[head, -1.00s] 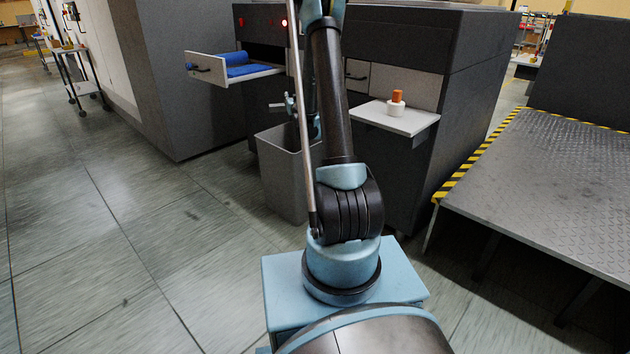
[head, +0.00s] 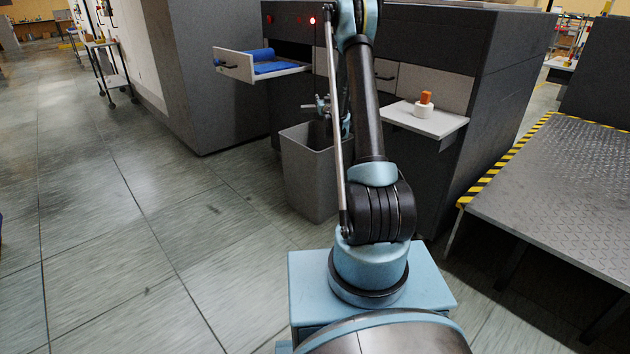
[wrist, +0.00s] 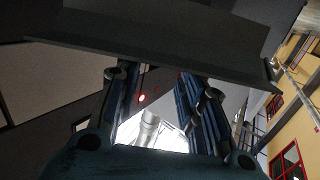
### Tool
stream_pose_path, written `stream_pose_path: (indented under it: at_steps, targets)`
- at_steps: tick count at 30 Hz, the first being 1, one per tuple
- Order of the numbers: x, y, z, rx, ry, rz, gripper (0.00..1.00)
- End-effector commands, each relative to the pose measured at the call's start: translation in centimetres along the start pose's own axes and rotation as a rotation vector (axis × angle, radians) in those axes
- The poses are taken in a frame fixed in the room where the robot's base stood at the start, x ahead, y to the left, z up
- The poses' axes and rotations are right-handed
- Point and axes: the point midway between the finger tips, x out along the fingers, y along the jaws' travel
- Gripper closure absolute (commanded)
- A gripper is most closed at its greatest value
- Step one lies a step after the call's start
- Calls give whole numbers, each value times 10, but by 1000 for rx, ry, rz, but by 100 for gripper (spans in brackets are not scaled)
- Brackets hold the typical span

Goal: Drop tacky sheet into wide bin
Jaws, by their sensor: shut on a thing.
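The wide bin (head: 310,180) is a grey open-topped container on the floor in front of the dark machine. My gripper (head: 320,106) is just above its rim in the head view, partly behind my arm. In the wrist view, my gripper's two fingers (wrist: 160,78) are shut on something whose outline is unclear. A grey flat-sided shape (wrist: 150,45) crosses the fingertips; I cannot tell whether it is the tacky sheet or part of the bin. I cannot make out the sheet in the head view.
Left of the bin, an open drawer (head: 238,67) holds a blue roll (head: 258,56). Right of it, a shelf (head: 428,122) carries a white and orange item (head: 424,105). A striped-edge metal platform (head: 560,180) is at right.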

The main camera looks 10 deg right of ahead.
Motion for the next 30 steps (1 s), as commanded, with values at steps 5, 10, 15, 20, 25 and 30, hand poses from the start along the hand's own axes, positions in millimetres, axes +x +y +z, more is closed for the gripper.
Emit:
stream_pose_path:
  at_steps: [5,10,15,20,25,30]
  targets:
    - [53,4,32,0,-1,-22,84]
    - [93,8,60,0,0,-43,84]
    - [119,9,81,-1,4,-60,84]
    - [130,10,90,-1,6,-66,84]
    - [132,10,98,-1,6,-67,84]
    - [132,10,114,-1,6,-67,84]
